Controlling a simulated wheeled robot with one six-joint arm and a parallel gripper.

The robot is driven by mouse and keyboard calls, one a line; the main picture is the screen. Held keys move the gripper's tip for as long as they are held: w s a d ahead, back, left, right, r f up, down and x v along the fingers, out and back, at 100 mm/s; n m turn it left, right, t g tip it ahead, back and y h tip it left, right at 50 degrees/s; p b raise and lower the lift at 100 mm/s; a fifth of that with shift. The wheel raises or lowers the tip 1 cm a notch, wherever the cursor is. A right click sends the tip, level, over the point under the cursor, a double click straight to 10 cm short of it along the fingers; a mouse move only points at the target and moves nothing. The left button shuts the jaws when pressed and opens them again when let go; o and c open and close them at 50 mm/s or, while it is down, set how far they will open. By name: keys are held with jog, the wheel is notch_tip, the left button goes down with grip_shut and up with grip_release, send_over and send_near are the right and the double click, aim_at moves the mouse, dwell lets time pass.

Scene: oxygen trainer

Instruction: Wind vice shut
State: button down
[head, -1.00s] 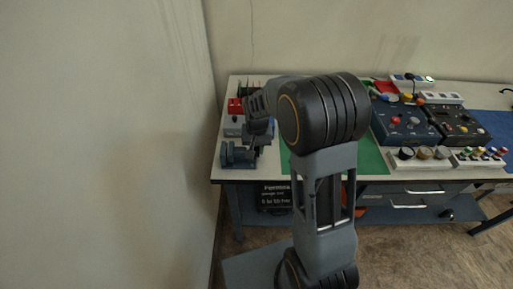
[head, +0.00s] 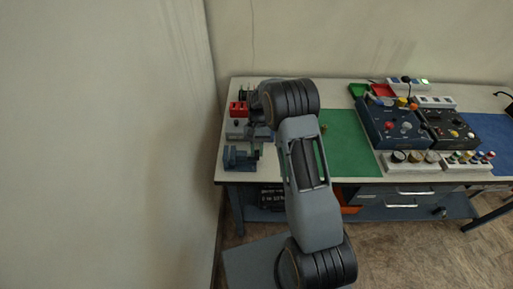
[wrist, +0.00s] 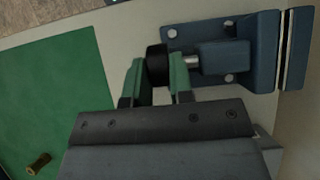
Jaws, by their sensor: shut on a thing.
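The blue vice (head: 238,158) stands at the front left corner of the bench. In the wrist view the vice (wrist: 222,55) has its base plate with bolt holes, a short metal screw (wrist: 193,64) and a round black knob (wrist: 157,62) at the screw's end. Its pale-edged jaws (wrist: 287,48) are at the far right, with a thin dark gap between them. My gripper (wrist: 158,84) has its two green-faced fingers on either side of the knob, shut on it. In the head view the fingertips are small and mostly hidden by my arm.
A green mat (head: 348,145) lies right of the vice. A small brass-coloured part (wrist: 38,164) lies on it. A red block (head: 238,108) stands behind the vice. Blue control boxes (head: 395,122) and a rack of round knobs (head: 410,160) stand further right. The wall is close on the left.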

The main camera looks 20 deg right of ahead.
jog(key=shift+w+d+f+g+y, duration=0.15)
jog(key=shift+g+y, duration=0.15)
jog(key=shift+g, duration=0.7)
jog(key=c, duration=1)
grip_release()
